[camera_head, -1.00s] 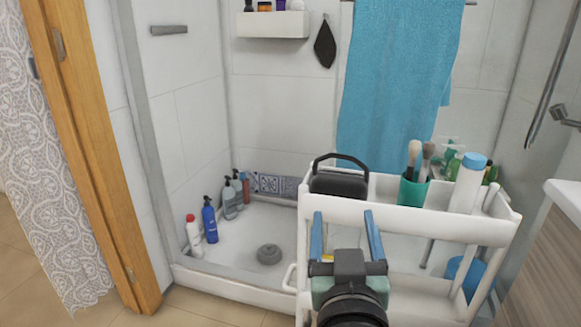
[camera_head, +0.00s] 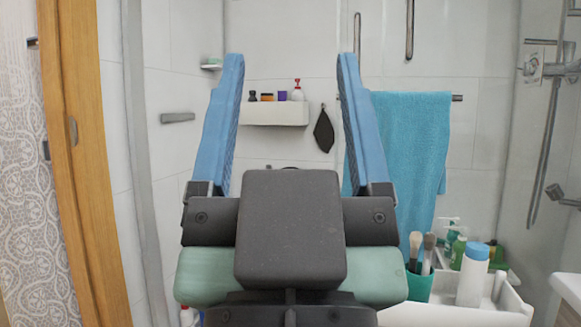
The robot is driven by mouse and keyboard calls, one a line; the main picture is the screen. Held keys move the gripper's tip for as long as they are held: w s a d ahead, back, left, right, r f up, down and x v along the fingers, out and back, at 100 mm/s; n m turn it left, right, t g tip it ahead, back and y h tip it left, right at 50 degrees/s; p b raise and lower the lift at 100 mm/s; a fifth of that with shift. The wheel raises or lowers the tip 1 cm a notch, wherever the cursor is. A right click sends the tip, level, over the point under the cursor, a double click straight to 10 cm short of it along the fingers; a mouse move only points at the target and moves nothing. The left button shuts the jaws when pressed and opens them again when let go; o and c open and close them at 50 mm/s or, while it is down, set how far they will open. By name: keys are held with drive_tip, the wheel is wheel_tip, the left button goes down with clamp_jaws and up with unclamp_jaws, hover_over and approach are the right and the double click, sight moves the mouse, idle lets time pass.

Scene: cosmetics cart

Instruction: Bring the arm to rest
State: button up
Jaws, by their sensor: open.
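My gripper (camera_head: 290,120) is open and empty. Its two blue fingers point up and stand wide apart, large and close to the camera in the head view. My gripper's dark and green body covers the middle of the picture, hiding the shower floor and most of the white cart (camera_head: 507,310). Nothing is between the fingers.
On the cart at right stand a green cup with brushes (camera_head: 419,285), a white bottle with blue cap (camera_head: 473,275) and green bottles (camera_head: 458,250). Behind are a blue towel (camera_head: 415,150) and a wall shelf (camera_head: 272,115). A wooden door frame (camera_head: 85,170) stands left.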

wheel_tip(320, 180, up, 41)
drive_tip(key=p, duration=4)
